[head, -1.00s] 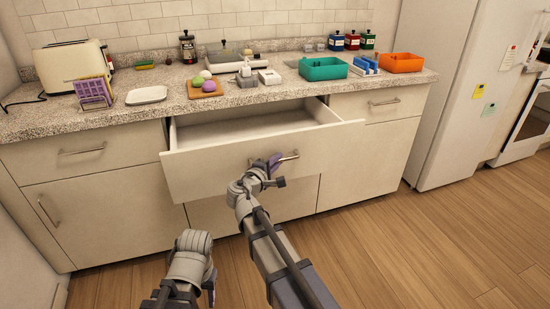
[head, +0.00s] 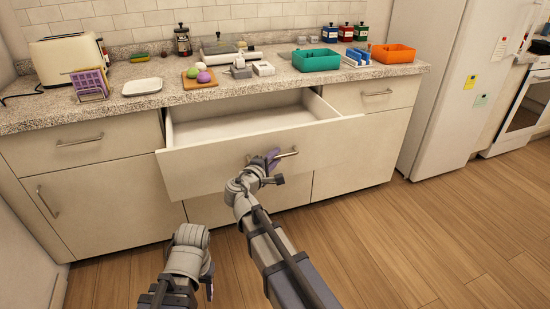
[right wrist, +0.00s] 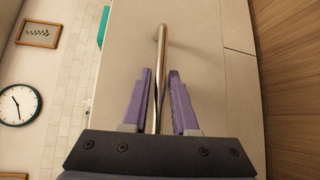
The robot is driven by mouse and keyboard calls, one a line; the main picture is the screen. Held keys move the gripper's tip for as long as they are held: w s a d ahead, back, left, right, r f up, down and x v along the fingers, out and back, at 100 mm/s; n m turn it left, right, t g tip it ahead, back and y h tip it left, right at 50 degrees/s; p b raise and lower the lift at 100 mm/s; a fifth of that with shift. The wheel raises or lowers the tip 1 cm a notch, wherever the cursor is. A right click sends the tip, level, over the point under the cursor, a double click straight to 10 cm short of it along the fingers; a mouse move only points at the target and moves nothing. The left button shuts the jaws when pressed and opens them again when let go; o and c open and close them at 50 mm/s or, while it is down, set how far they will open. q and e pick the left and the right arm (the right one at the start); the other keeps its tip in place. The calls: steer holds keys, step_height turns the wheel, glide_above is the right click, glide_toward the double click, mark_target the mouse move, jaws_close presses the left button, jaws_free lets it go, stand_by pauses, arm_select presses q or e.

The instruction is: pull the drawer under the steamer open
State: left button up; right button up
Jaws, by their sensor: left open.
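The drawer (head: 215,165) in the middle of the counter stands well open, its empty-looking inside showing from above. Its metal bar handle (head: 288,154) is on the front panel; the bar also shows in the right wrist view (right wrist: 161,45). My right gripper (head: 271,157) is at the handle, with the bar between its two purple fingers (right wrist: 160,98); it is shut on the bar. My left gripper (head: 209,284) is low in front of the cabinets, away from the drawer, mostly hidden by its own wrist. I cannot tell for sure which appliance on the counter is the steamer.
The counter (head: 120,107) holds a toaster (head: 68,60), a purple rack (head: 89,84), a white plate (head: 142,87), a teal bin (head: 316,60) and an orange bin (head: 393,53). A fridge (head: 435,80) stands at right. The wooden floor (head: 400,245) is clear at the right.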

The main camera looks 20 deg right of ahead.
steer(key=p+v, duration=0.1)
steer(key=v, duration=0.6)
steer(key=shift+s+a, duration=0.25)
steer(key=shift+s, duration=0.05)
steer(key=s+d+f+m+g+y, duration=0.25)
steer(key=s+f+m+g, duration=0.2)
steer(key=f, duration=0.35)
steer(key=s+d+f+m+g+y, duration=0.2)
steer(key=s+f+m+g+y, duration=0.2)
steer(key=s+f, duration=0.25)
steer(key=s+a+f+n+g+y, duration=0.1)
steer(key=s+a+f+g+y, duration=0.1)
steer(key=s+a, duration=0.45)
steer(key=s+a+f+g+y, duration=0.2)
steer(key=s+a, duration=0.2)
steer(key=a, duration=0.5)
step_height(320, 180, up, 27)
steer(key=p, duration=2.7)
steer(key=shift+s+a, duration=0.25)
steer(key=shift+a, duration=0.25)
